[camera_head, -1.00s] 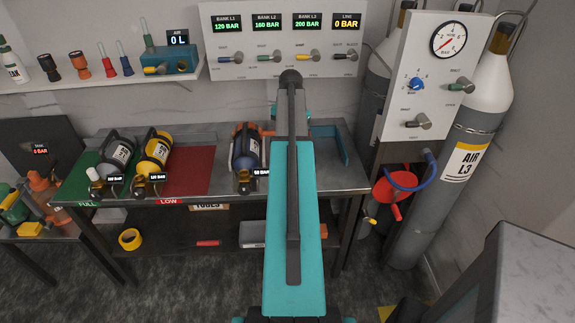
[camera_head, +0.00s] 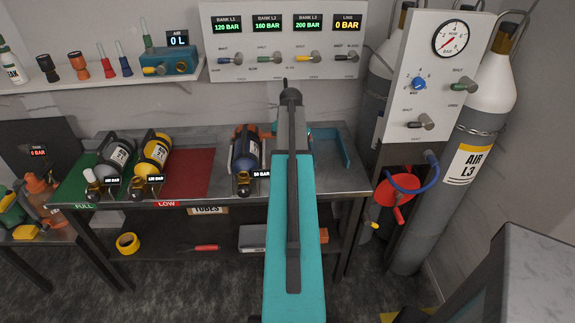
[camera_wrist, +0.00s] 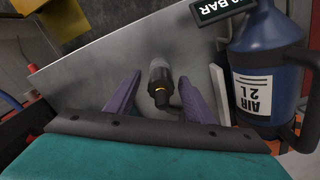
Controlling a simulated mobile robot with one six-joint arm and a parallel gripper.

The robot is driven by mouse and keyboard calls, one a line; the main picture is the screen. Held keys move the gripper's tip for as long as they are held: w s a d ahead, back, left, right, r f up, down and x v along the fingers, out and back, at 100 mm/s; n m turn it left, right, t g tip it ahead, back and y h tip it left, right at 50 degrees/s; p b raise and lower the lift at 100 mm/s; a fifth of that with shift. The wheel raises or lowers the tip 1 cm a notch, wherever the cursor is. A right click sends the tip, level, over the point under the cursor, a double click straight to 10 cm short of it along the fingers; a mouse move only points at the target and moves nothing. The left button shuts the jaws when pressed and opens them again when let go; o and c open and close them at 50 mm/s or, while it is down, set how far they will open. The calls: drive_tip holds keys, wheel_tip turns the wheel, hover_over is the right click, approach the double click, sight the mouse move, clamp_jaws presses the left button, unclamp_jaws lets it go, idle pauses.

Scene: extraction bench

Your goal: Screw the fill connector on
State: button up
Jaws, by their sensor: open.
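A small dark cylinder with a pale top and a thin orange ring (camera_wrist: 159,72), which looks like the fill connector, shows in the wrist view over the steel bench top. My gripper (camera_wrist: 160,80) is open, with one purple finger on each side of it and visible gaps on both sides. The blue AIR 2 L cylinder (camera_wrist: 262,60) is just right of my gripper. In the head view this blue cylinder (camera_head: 245,154) lies on the bench with a 50 BAR tag. My arm hides the connector and gripper there.
A grey cylinder (camera_head: 116,154) and a yellow cylinder (camera_head: 153,152) lie on the bench's left. The panel above (camera_head: 230,68) shows LINE 0 BAR. A red reel with a blue hose (camera_head: 394,192) hangs at right.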

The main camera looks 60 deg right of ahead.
drive_tip(key=c, duration=1.1)
clamp_jaws()
drive_tip(key=shift+r, duration=0.2)
drive_tip(key=shift+r+p, duration=0.35)
drive_tip(key=shift+w+r+p, duration=0.1)
drive_tip(key=shift+r+p, duration=0.95)
drive_tip(key=shift+r, duration=0.55)
wheel_tip(320, 180, up, 7)
drive_tip(key=p, duration=0.4)
